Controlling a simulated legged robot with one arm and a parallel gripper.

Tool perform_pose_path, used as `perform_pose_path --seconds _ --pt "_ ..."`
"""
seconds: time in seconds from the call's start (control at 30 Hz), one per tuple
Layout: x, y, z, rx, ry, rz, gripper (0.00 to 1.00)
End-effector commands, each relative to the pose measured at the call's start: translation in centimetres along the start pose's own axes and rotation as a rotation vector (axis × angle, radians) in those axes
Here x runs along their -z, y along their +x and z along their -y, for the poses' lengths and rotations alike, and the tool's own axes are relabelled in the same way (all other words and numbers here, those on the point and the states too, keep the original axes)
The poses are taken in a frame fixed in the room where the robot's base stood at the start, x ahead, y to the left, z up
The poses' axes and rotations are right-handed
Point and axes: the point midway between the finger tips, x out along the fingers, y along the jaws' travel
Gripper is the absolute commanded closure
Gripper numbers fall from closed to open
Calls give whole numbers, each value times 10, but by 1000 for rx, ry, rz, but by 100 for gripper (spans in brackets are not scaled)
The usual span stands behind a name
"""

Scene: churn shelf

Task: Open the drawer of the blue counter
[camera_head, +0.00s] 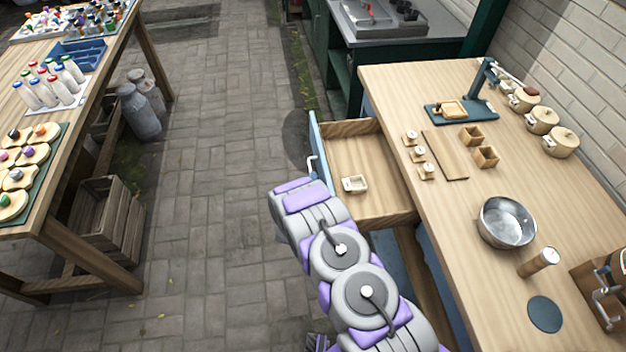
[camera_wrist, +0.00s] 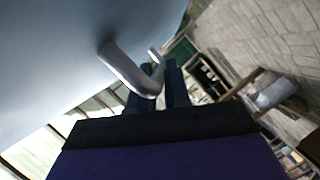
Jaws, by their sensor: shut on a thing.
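The drawer (camera_head: 368,160) of the blue counter (camera_head: 520,230) stands pulled out to the left, with its wooden inside in view. A small pale square item (camera_head: 354,184) lies in it. The drawer's blue front (camera_head: 314,131) is seen edge-on, with a metal handle (camera_head: 312,163) on its outer side. In the wrist view the bent metal handle (camera_wrist: 128,72) stands out from the pale blue front (camera_wrist: 60,55). My gripper (camera_wrist: 160,85) is at the handle, its dark fingers shut on the bar. In the head view my arm hides the gripper's fingers.
On the countertop are a metal bowl (camera_head: 507,222), a wooden board (camera_head: 444,155), several lidded pots (camera_head: 542,120) and a blue press (camera_head: 462,110). A wooden table (camera_head: 75,235) with bottles and milk cans (camera_head: 139,112) stands left. Paved floor (camera_head: 225,130) between is clear.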

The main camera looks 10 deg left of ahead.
Motion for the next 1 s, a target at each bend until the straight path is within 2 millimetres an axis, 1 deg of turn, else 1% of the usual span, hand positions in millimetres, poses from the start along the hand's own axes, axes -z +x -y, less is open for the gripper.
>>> perform_pose_path --seconds 0.13,0.17,0.37,0.6,0.73,0.87,1.0 --pt "-2 -1 3 6 -2 3 100" --pt "-2 -1 3 6 -3 3 82" --pt "-1 -1 1 3 -2 1 63" --pt "-1 -2 0 1 0 0 62" --pt "0 -9 0 3 -2 0 62" --pt "0 -26 0 6 -3 0 62" --pt "1 -57 1 7 -6 -2 62"
